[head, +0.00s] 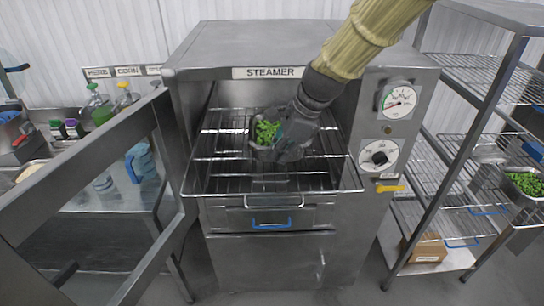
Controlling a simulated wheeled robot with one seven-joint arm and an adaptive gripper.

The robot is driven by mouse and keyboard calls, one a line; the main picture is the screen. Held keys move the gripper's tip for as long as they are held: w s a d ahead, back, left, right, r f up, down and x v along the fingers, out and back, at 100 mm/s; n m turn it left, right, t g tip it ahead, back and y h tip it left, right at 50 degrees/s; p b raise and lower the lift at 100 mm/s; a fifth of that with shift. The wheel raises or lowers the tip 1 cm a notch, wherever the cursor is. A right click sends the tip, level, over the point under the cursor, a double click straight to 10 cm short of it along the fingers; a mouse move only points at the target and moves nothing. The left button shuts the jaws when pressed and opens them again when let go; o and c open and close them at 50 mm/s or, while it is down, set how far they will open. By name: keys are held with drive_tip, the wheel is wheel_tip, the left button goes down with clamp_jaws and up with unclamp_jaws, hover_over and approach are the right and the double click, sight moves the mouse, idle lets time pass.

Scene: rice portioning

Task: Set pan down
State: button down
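A small metal pan (262,149) filled with green pieces is at the wire rack (215,187) of the steamer (260,45). My gripper (283,143) reaches down from the upper right and is at the pan's right side. Its fingers overlap the pan's right rim, and I cannot make out whether they are shut on it. The rack extends out of the steamer's opening. I cannot tell whether the pan's base touches the rack.
The steamer door (105,190) stands open at the left. A wire shelf unit (450,150) stands at the right and holds another pan of green pieces (525,185). A side table with bottles (97,105) is behind the door. The rack is bare around the pan.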

sight(272, 163)
drive_tip(key=shift+w+a+r+p, duration=0.1)
drive_tip(key=shift+w+a+p, duration=0.25)
drive_tip(key=shift+a, duration=0.25)
drive_tip(key=shift+a+f, duration=0.2)
drive_tip(key=shift+f, duration=0.05)
drive_tip(key=shift+w+a+f+p, duration=0.1)
drive_tip(key=shift+f+p, duration=0.6)
drive_tip(key=shift+f, duration=0.95)
drive_tip(key=shift+f, duration=0.1)
drive_tip(key=c, duration=1.6)
unclamp_jaws()
drive_tip(key=shift+c, duration=0.2)
drive_tip(key=b+v, duration=0.3)
drive_tip(key=v, duration=0.9)
